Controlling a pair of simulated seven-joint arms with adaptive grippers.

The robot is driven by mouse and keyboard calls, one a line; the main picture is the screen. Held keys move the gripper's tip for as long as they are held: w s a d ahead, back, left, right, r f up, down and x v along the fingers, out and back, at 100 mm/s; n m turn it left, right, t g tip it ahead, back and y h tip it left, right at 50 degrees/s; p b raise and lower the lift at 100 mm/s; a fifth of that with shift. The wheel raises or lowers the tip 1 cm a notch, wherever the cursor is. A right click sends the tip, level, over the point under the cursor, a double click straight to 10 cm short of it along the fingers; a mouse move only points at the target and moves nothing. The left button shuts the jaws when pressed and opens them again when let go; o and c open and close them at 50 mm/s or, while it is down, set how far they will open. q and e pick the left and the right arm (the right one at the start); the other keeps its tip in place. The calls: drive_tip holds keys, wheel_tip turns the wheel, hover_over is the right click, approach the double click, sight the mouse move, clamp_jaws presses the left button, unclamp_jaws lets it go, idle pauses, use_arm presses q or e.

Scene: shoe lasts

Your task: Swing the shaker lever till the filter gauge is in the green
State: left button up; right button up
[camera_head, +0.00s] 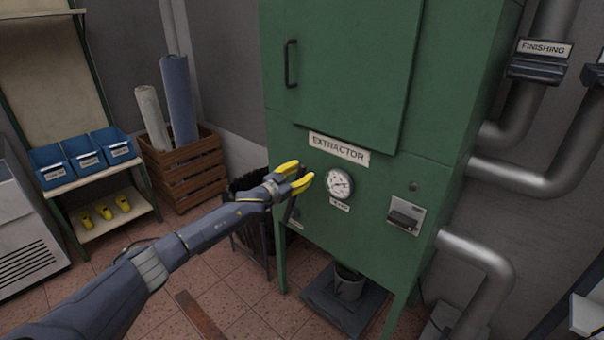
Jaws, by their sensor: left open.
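The green extractor cabinet (375,240) stands in the middle. The filter gauge (340,183) is a round white dial on its front, below the EXTRACTOR label. Its needle and any green zone are too small to read. The shaker lever (290,209) looks to be the dark bar left of the gauge, slanting up toward my left gripper. My left gripper (304,171), with yellow fingers, is open at the bar's upper end. The bar's top shows between the fingers; I cannot tell whether they touch it. My right gripper is not in view.
A switch plate (405,215) is right of the gauge. Grey pipes (520,178) run along the right side. A bucket (348,284) stands under the cabinet. A wooden crate (187,180) with rolls and a shelf with blue bins (86,155) are at left.

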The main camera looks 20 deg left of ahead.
use_arm(q)
drive_tip(key=shift+w+d, duration=0.1)
drive_tip(key=shift+w, duration=0.15)
drive_tip(key=shift+c, duration=0.3)
clamp_jaws()
